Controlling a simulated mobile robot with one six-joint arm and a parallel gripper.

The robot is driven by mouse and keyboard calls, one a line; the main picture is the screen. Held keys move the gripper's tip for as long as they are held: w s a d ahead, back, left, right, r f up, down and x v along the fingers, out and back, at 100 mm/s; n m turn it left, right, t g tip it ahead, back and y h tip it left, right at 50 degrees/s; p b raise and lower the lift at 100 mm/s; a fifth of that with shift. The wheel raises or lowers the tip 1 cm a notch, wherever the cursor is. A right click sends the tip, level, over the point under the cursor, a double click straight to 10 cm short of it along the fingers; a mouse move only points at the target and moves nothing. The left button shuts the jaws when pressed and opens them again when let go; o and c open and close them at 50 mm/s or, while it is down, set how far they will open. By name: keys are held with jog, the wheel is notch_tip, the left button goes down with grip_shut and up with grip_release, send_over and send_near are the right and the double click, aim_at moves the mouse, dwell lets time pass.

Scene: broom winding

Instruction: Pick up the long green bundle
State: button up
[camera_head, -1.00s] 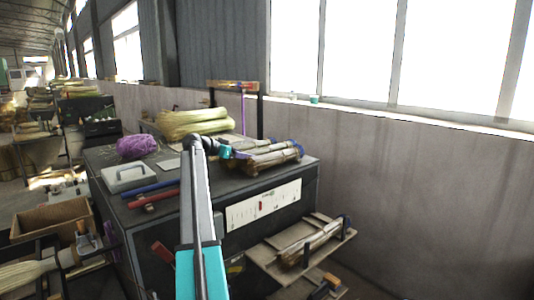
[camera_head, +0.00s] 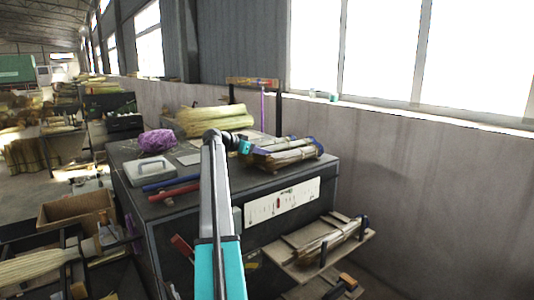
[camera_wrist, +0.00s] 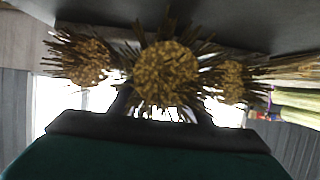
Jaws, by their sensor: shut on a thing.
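The long green bundle (camera_head: 215,121) lies at the back of the dark workbench (camera_head: 190,213), behind my arm's elbow. In the wrist view, pale green stalks (camera_wrist: 297,103) show at the right edge. My gripper (camera_head: 250,148) is at the left end of several brown stalk bundles (camera_head: 290,155) on the bench, in front of the green bundle and apart from it. In the wrist view, my gripper (camera_wrist: 163,108) has its fingers on either side of the middle brown bundle (camera_wrist: 166,72) and is shut on it. The finger tips are partly hidden by stalks.
An upright rack (camera_head: 253,82) stands behind the green bundle. A side shelf (camera_head: 300,268) holds another brown bundle.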

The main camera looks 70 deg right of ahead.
notch_tip(320, 180, up, 10)
jog(key=p, duration=0.2)
jog(key=shift+f, duration=0.15)
dwell(0.4)
dwell(1.4)
jog(key=shift+s+f+b, duration=0.1)
jog(key=shift+f+b, duration=0.4)
jog(key=shift+f, duration=0.15)
jog(key=shift+a, duration=0.15)
